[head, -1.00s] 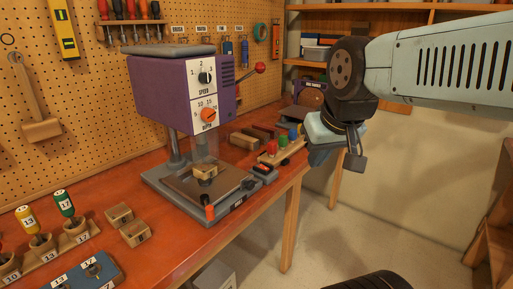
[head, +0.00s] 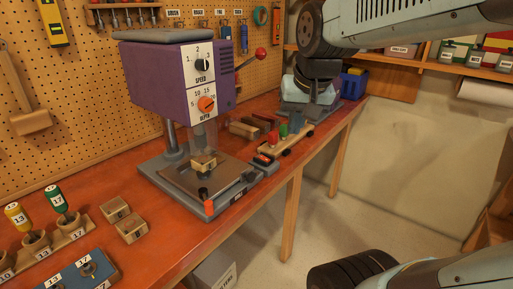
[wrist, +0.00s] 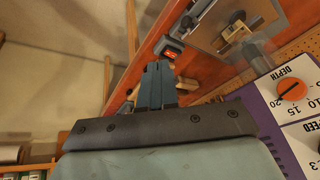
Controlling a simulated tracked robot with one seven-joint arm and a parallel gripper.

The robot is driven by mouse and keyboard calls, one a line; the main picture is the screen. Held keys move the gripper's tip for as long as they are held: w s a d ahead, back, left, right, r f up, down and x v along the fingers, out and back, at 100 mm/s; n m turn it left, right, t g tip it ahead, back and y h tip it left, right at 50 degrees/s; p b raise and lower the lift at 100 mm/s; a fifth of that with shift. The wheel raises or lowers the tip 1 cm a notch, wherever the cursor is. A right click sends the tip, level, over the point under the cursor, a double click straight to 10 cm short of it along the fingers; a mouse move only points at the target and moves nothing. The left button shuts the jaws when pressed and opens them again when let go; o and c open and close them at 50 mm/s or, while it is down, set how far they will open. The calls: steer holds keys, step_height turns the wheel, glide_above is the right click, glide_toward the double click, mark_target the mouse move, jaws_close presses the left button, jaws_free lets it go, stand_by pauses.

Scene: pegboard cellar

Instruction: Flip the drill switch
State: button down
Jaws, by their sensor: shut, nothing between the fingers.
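The purple drill press (head: 180,80) stands on the orange-brown bench, with its SPEED and DEPTH dials facing out. A small dark switch box with a red part (head: 263,160) sits at the right end of its grey base; it also shows in the wrist view (wrist: 170,48).
A rack with red and green pegs (head: 284,143) lies just right of the switch box. Wooden blocks (head: 245,129) are behind it. A red-knobbed lever (head: 261,53) sticks out from the drill. A clamp with an orange end (head: 208,205) stands on the base's front.

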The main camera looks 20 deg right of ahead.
steer(key=w+f+m+g, duration=0.2)
steer(key=w+m, duration=0.3)
steer(key=w, duration=0.7)
steer(key=m+g+y, duration=0.1)
steer(key=m, duration=0.2)
glide_toward(262, 156)
steer(key=f, duration=0.4)
steer(key=w+a+f, duration=0.1)
steer(key=f, duration=0.2)
steer(key=shift+d, duration=0.1)
